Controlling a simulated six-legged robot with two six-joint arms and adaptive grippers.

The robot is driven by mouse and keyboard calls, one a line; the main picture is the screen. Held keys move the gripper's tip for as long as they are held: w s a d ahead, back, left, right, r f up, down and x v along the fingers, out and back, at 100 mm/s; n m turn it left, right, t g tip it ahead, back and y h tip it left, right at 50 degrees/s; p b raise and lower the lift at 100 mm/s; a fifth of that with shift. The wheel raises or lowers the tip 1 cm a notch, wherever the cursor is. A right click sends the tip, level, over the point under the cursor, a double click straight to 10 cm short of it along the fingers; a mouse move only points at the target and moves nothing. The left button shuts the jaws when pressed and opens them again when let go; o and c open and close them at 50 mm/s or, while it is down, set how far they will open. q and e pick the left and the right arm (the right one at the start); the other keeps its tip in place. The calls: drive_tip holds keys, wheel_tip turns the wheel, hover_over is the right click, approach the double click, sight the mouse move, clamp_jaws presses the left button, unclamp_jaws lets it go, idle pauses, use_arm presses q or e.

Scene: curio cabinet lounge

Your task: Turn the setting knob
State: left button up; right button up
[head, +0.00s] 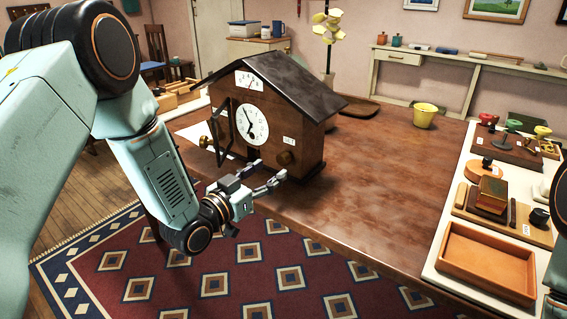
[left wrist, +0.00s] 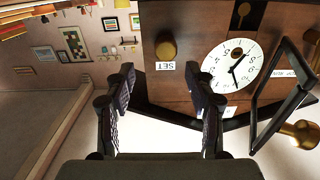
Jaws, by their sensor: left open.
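A brown wooden house-shaped clock (head: 312,145) with a dark pitched roof stands upright on the table. A round brass knob (head: 286,158) sits low on the right of its front. In the left wrist view this knob (left wrist: 166,48) appears beside an upside-down "SET" label (left wrist: 165,66). The white dial (head: 251,124) is left of the knob, with a dark door frame (head: 223,133) swung open. My left gripper (head: 269,172) is open and empty, just in front of the knob and apart from it. In the left wrist view, the knob shows beyond the gap between the fingers. My right gripper is out of view.
A second brass knob (head: 205,141) sticks out near the open door frame. The wooden table (head: 370,190) is mostly clear right of the clock, with a yellow pot (head: 425,115) further back. A wooden tray (head: 487,262) and small items line the right side.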

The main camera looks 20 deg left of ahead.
sight(281, 161)
use_arm(q)
drive_tip(key=shift+w+d, duration=0.55)
drive_tip(key=shift+w, duration=0.2)
drive_tip(key=w, duration=0.1)
drive_tip(key=w+b, duration=0.1)
drive_tip(key=w, duration=0.1)
drive_tip(key=shift+a+f, duration=0.25)
drive_tip(key=shift+a, duration=0.1)
drive_tip(key=shift+w+d+r+b, duration=0.1)
drive_tip(key=shift+w+d+b, duration=0.2)
drive_tip(key=shift+w+d, duration=0.45)
drive_tip(key=shift+a, duration=0.5)
drive_tip(key=shift+c, duration=0.4)
drive_tip(key=shift+d, duration=0.35)
drive_tip(key=c, duration=0.4)
drive_tip(key=shift+a, duration=0.2)
drive_tip(key=c, duration=0.3)
drive_tip(key=shift+d, duration=0.1)
clamp_jaws()
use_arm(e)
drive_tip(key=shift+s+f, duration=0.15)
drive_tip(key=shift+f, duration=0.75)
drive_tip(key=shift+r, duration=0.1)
